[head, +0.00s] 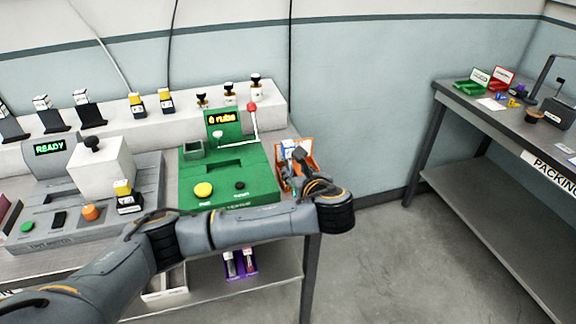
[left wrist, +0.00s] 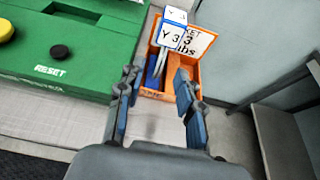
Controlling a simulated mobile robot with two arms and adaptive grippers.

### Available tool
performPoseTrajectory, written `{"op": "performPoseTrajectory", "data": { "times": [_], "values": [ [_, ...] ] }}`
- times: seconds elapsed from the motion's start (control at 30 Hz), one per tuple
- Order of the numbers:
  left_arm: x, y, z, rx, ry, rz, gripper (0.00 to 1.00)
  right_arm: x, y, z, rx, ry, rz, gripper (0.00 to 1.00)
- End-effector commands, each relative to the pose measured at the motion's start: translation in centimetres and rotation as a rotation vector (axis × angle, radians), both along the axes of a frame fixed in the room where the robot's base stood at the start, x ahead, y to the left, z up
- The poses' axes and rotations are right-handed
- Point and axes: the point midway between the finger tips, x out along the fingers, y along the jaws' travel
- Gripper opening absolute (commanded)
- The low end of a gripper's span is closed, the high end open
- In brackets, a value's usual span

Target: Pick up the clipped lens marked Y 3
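The clipped lens marked Y 3 (left wrist: 171,37) shows in the left wrist view as a white tag with blue edges above a pale stem. It stands upright in the orange bin (left wrist: 152,94), next to the bin's white-faced lid. In the head view the orange bin (head: 281,184) is at the right end of the bench, partly covered by my arm. My left gripper (left wrist: 158,80) is open and empty, its fingers on either side of the bin's near part, short of the tag. My right gripper is not in view.
A green machine (head: 228,172) with a red-knobbed lever stands left of the bin. A grey machine (head: 85,205) with a READY display is further left. A packing table (head: 500,115) stands at the right, with open floor between.

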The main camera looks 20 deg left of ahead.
Motion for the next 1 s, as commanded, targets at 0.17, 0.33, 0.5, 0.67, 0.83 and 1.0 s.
{"op": "performPoseTrajectory", "data": {
  "times": [0.17,0.33,0.5,0.67,0.83,1.0],
  "values": [
    [2.1,1.4,-1.0,-0.001,-0.001,0.003,0.36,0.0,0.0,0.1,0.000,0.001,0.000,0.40],
    [2.9,2.0,-1.4,-0.002,0.000,0.001,0.36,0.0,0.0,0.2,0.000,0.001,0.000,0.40],
    [4.7,3.1,-2.1,-0.002,-0.001,0.003,0.36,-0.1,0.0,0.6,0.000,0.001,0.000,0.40],
    [6.2,4.1,-3.0,-0.003,0.001,0.001,0.36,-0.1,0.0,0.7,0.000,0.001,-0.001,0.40],
    [6.7,4.3,-3.3,-0.004,-0.001,-0.002,0.36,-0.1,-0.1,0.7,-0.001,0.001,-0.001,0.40],
    [6.7,4.3,-3.2,-0.004,-0.001,-0.002,0.30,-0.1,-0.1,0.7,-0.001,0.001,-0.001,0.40]
  ]
}}
